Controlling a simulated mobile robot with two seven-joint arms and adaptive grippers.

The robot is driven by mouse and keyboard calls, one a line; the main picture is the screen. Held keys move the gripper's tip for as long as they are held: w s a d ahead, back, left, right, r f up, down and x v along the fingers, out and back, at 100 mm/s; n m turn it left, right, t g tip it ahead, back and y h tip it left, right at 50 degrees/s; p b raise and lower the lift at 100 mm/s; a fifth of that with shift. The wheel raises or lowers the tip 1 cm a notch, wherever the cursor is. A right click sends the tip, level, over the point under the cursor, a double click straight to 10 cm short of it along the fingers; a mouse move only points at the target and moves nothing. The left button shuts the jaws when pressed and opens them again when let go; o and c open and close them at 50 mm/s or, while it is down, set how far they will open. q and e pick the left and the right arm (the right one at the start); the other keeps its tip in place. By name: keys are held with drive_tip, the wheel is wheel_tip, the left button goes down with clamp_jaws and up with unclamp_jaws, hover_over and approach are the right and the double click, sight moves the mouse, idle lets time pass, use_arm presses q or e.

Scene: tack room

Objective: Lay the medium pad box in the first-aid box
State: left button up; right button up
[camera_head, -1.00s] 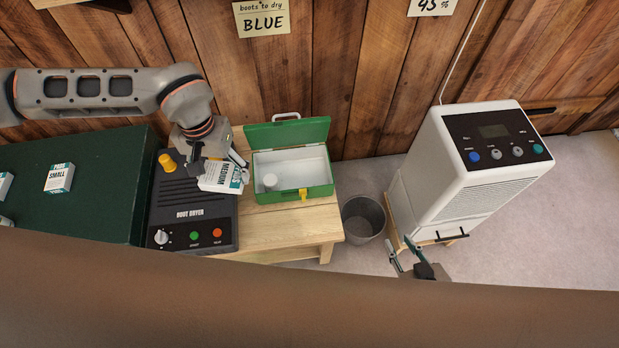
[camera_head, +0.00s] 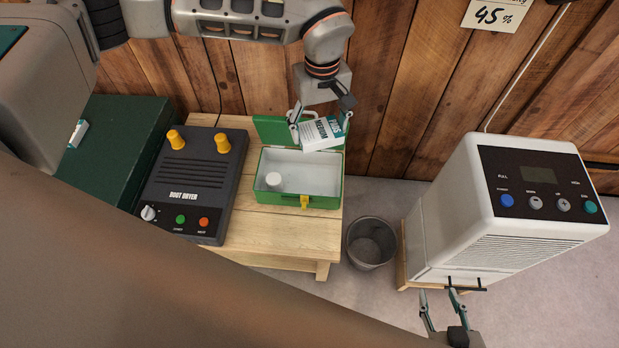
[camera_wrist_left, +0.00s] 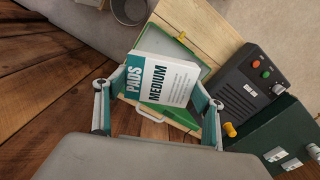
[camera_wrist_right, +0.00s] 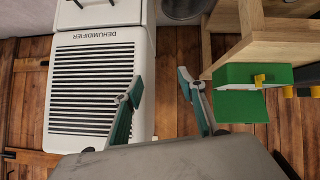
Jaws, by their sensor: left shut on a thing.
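The medium pad box (camera_head: 321,134) is white and teal with "PADS MEDIUM" on it. My left gripper (camera_head: 321,130) is shut on it and holds it tilted at the back right of the first-aid box, in front of its raised lid. It also shows between the fingers in the left wrist view (camera_wrist_left: 165,80). The green first-aid box (camera_head: 325,201) stands open on the wooden bench, with a small white round thing (camera_head: 273,180) inside at the left. My right gripper (camera_head: 440,308) is open and empty in front of the dehumidifier; its fingers are apart in the right wrist view (camera_wrist_right: 163,90).
The dark boot dryer (camera_head: 190,185) with yellow nozzles stands left of the first-aid box. A grey bucket (camera_head: 371,242) and the white dehumidifier (camera_head: 440,220) stand to the right.

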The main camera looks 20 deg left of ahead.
use_arm(q)
wheel_tip(320, 180, down, 20)
drive_tip(key=b, duration=0.4)
drive_tip(key=shift+r, duration=0.2)
use_arm(e)
drive_tip(key=shift+w+a+f, duration=0.1)
drive_tip(key=shift+w+a, duration=0.25)
drive_tip(key=shift+a, duration=0.4)
use_arm(q)
drive_tip(key=shift+f, duration=0.15)
use_arm(e)
drive_tip(key=shift+s, duration=0.1)
use_arm(q)
drive_tip(key=o, duration=1.1)
